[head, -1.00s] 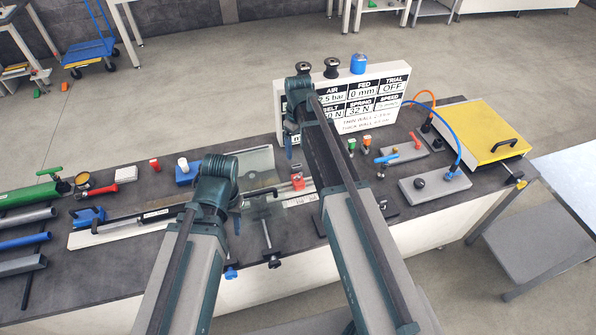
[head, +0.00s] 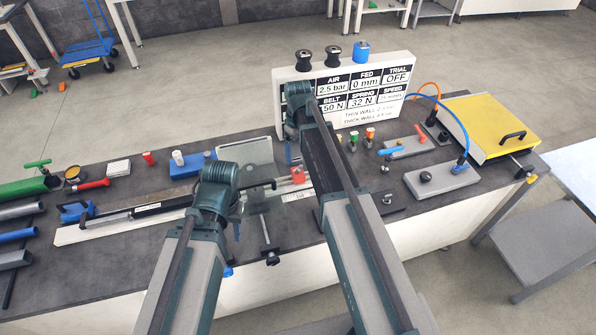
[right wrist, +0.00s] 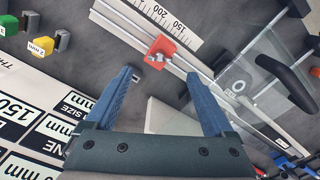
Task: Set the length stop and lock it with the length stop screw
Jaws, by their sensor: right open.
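My right gripper (right wrist: 160,82) is open and empty. The stop shows beyond its fingertips, nearly centred between them, with no contact visible.
A clear plate (head: 246,157) with a dark handle stands just left of the stop. The display sign (head: 345,90) rises behind my right arm. Small coloured pieces (head: 353,140) and a grey block with a black knob (head: 440,181) are to the right. A T-handled rod (head: 265,235) lies in front.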

